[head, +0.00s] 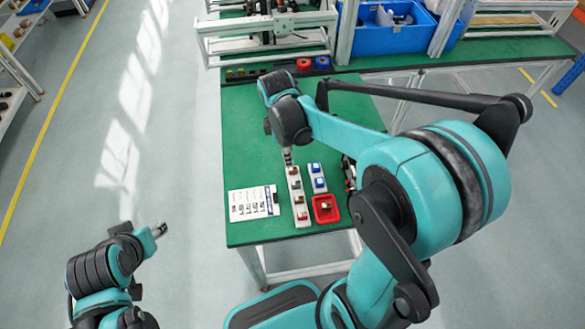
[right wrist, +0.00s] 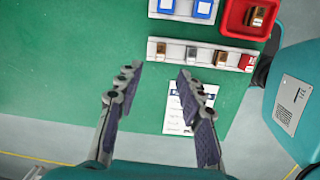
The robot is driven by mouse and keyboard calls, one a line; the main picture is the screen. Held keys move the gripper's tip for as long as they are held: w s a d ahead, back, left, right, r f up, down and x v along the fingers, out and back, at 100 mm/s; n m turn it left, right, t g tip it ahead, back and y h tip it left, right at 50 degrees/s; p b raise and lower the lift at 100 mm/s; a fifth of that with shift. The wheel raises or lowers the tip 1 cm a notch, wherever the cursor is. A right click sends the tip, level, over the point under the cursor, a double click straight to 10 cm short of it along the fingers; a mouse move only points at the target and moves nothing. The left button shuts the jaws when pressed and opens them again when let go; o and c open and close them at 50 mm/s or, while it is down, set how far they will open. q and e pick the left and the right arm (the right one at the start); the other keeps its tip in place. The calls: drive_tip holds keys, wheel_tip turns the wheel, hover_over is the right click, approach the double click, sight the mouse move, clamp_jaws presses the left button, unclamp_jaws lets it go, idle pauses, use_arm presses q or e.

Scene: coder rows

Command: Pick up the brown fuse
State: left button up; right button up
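A white strip (right wrist: 176,51) on the green table holds a row of small fuses: a brown fuse (right wrist: 160,49) at the left, a silver one (right wrist: 191,53), another brownish one (right wrist: 220,58) and a red one (right wrist: 247,62) at the right end. The strip also shows in the head view (head: 294,178). My right gripper (right wrist: 158,78) is open and empty, its fingers apart and pointing toward the strip's brown end. In the head view it (head: 288,157) is at the strip's far end. My left gripper (head: 159,230) hangs over the floor; its opening is unclear.
A red tray (head: 335,217) holding a brass-brown block stands right of the strip. A second white strip carries blue fuses (head: 317,182). A printed sheet (head: 250,204) lies to the left. Blue bins (head: 392,38) and a white frame stand behind. Green tabletop (head: 245,130) is bare at the left.

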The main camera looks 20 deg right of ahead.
sight(293, 169)
drive_tip(key=shift+w+d+f+n+g, duration=0.2)
drive_tip(key=shift+w+f+n+g, duration=0.15)
drive_tip(key=shift+f+n, duration=0.25)
drive_tip(key=f+b, duration=0.1)
drive_tip(key=f, duration=0.1)
drive_tip(key=f+b, duration=0.1)
drive_tip(key=f, duration=0.2)
drive_tip(key=d+f+b, duration=0.1)
drive_tip(key=f, duration=0.1)
drive_tip(key=shift+s+f+b, duration=0.25)
drive_tip(key=shift+f+b, duration=0.1)
drive_tip(key=shift+f, duration=0.05)
drive_tip(key=shift+r, duration=0.1)
clamp_jaws()
